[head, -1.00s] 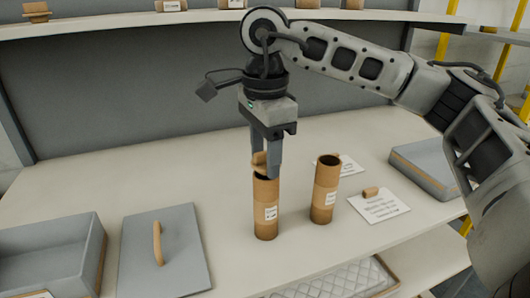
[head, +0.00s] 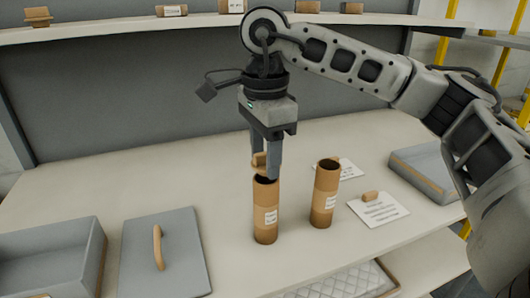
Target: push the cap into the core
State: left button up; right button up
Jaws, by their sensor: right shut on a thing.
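Two upright brown cardboard cores with white labels stand on the table: a left core (head: 265,212) and a right core (head: 325,195). Both have dark open tops. My right gripper (head: 267,172) points down over the left core, its fingertips at the core's rim. It is shut on a small tan cap (head: 259,160), which sits at the mouth of the left core, partly hidden by the fingers. I cannot tell whether the cap touches the rim. My left gripper is out of view.
A grey lid with a tan handle (head: 158,248) lies at the left beside an open grey box (head: 50,262). A white card (head: 380,212) with a small tan piece (head: 370,196) lies right of the cores. A grey tray (head: 425,170) lies further right.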

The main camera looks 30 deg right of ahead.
jog(key=shift+r, duration=0.15)
dwell(0.4)
jog(key=shift+r+p, duration=0.5)
jog(key=shift+r, duration=0.1)
dwell(0.8)
jog(key=shift+f+b, duration=1)
jog(key=shift+f, duration=0.2)
jog(key=o, duration=0.6)
jog(key=shift+o, duration=0.2)
